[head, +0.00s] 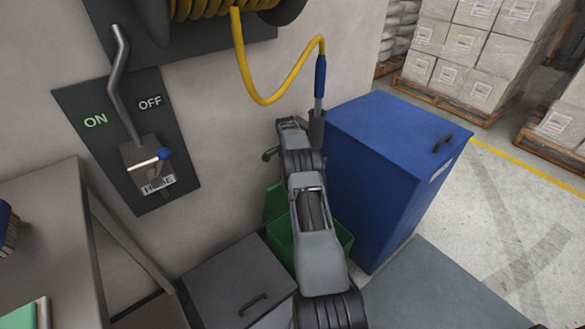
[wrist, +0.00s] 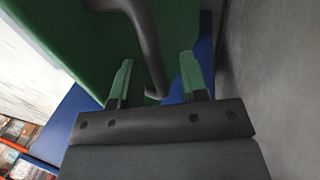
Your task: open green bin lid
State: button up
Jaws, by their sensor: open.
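The green bin (head: 346,240) stands between a grey bin and a blue bin, largely covered by my arm in the head view. Its green lid (head: 273,204) appears raised, standing up on the wall side. In the wrist view the green lid (wrist: 65,45) fills the upper left, with a dark curved handle (wrist: 147,40) on it. My gripper (wrist: 155,60) is open, its two fingers apart with the handle's lower end between them. I cannot tell whether a finger touches the handle. In the head view I cannot make out the fingers.
A tall blue bin (head: 390,140) stands close on the right, a grey lidded bin (head: 235,280) at front left. A yellow hose (head: 262,101) with a blue nozzle (head: 320,77) hangs near my arm. A lever panel (head: 130,140) is on the wall. Open floor (head: 510,200) lies right.

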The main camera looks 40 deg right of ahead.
jog(key=shift+r, duration=0.15)
jog(key=p+v, duration=0.9)
jog(key=v, duration=0.2)
jog(key=shift+r, duration=0.35)
jog(key=shift+p, duration=0.55)
